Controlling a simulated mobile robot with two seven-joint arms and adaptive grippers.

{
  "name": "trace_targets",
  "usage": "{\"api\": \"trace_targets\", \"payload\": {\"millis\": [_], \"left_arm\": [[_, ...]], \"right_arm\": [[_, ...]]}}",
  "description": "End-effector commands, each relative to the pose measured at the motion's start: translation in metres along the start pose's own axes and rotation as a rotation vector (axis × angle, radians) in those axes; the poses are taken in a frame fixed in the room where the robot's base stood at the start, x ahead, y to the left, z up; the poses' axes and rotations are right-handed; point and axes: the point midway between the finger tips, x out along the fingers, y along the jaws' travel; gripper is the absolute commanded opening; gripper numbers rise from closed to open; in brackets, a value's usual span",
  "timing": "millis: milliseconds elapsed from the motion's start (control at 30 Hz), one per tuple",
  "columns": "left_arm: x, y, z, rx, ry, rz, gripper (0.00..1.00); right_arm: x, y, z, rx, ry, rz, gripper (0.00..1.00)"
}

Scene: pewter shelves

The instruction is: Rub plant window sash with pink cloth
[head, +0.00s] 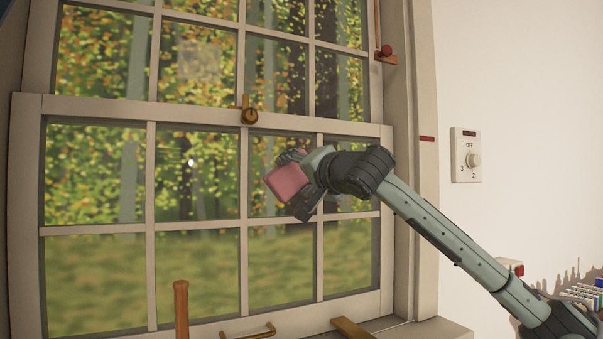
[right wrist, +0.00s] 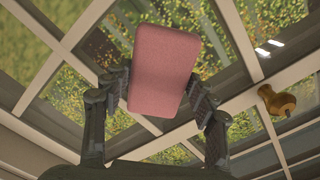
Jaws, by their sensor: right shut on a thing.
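The plant window sash (head: 148,228) is a pale wooden frame with several panes, and trees and grass show through it. My right gripper (head: 294,184) is in front of its upper right panes. It is shut on the pink cloth (head: 285,182), which looks like a folded, rounded block. In the right wrist view the pink cloth (right wrist: 163,70) sits between the two fingers, with the sash bars behind it. I cannot tell whether the cloth touches the glass. My left gripper is not in view.
A brass latch (head: 249,112) sits on the sash's top rail. A brass handle (head: 248,332) and a wooden post (head: 181,310) are at the bottom. A dial switch (head: 467,156) is on the right wall. Books (head: 584,293) stand at the lower right.

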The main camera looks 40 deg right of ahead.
Motion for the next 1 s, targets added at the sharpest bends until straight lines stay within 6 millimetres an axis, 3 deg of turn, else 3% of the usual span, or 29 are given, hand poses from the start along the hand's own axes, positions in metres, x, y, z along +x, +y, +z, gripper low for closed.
{"api": "trace_targets", "payload": {"millis": [267,1000], "left_arm": [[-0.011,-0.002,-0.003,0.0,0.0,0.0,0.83],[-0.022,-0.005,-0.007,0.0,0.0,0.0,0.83]], "right_arm": [[-0.001,-0.017,0.019,0.0,-0.004,-0.003,0.35],[0.001,-0.039,0.048,-0.001,-0.002,-0.001,0.35]]}}
